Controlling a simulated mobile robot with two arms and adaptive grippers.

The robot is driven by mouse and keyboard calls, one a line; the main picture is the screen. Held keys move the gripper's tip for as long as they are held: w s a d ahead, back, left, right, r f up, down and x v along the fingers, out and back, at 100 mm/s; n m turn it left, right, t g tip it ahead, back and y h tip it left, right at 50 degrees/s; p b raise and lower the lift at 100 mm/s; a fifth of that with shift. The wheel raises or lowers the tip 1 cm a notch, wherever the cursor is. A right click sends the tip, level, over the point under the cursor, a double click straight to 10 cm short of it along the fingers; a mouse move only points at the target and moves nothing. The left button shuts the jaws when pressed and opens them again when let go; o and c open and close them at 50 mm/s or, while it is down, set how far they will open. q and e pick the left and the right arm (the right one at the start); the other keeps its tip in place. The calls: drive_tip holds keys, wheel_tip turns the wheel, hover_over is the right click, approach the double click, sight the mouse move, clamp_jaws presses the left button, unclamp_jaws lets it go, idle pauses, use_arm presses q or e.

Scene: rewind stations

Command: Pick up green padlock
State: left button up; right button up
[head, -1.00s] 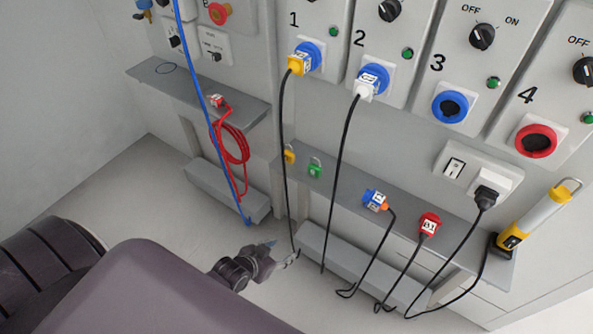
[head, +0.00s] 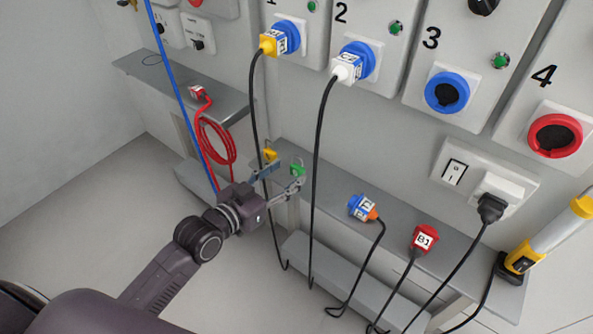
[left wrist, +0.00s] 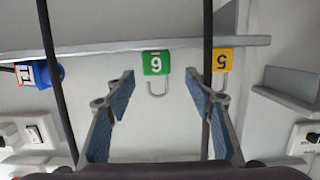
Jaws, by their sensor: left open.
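The green padlock (head: 297,170) lies on the grey shelf in the head view, partly behind my gripper's fingertip. In the left wrist view the green padlock (left wrist: 156,63) shows a white 6 and its silver shackle, lying between and beyond the fingertips. My left gripper (head: 279,181) is open and empty, just in front of the shelf; its two blue-padded fingers (left wrist: 160,88) are spread in the left wrist view. A yellow padlock (head: 270,155) marked 5 sits beside the green one; it also shows in the left wrist view (left wrist: 222,61). My right gripper is not in view.
Black cables hang close to my left gripper from the yellow plug (head: 278,41) and white plug (head: 348,66). A blue plug (head: 362,207) and a red plug (head: 424,239) lie farther right on the shelf (head: 325,194). A red cable coil (head: 217,142) hangs at left.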

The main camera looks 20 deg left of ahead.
sight(295, 169)
use_arm(q)
drive_tip(key=x, duration=0.2)
drive_tip(key=b+x, duration=0.1)
drive_tip(key=x, duration=0.2)
drive_tip(key=shift+s+d+f, duration=0.1)
drive_tip(key=shift+s+d, duration=0.05)
drive_tip(key=shift+d, duration=0.05)
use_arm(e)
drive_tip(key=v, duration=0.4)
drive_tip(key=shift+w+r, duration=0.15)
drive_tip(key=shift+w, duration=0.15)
use_arm(q)
drive_tip(key=c, duration=1.3)
clamp_jaws()
